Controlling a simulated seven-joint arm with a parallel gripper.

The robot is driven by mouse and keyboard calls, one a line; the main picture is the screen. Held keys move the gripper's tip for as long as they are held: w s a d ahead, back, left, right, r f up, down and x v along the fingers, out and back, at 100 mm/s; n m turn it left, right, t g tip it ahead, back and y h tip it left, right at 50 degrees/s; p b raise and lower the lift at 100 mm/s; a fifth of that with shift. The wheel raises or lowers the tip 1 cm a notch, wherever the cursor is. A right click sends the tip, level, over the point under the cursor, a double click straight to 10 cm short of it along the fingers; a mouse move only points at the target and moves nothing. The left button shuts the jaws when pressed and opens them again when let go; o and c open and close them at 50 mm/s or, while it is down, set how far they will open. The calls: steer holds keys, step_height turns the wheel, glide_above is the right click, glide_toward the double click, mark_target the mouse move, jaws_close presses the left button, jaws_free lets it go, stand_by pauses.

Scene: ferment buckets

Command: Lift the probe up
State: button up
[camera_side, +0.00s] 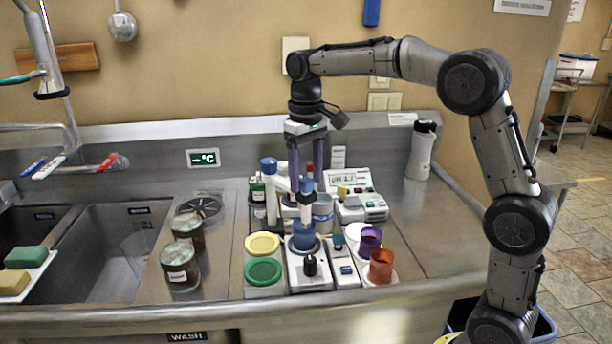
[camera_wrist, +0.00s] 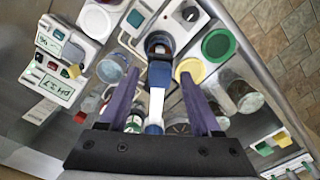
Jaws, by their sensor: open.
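A pH meter (camera_side: 358,190) stands close to the right. A yellow lid (camera_side: 262,244) and a green lid (camera_side: 263,271) lie left of the cup. A purple cup (camera_side: 371,241) and an orange cup (camera_side: 382,266) stand front right. Two jars (camera_side: 180,266) stand left, near the sink.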

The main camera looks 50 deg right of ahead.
steer(key=shift+f, duration=0.15)
steer(key=shift+c, duration=0.3)
jaws_close()
stand_by(1.1)
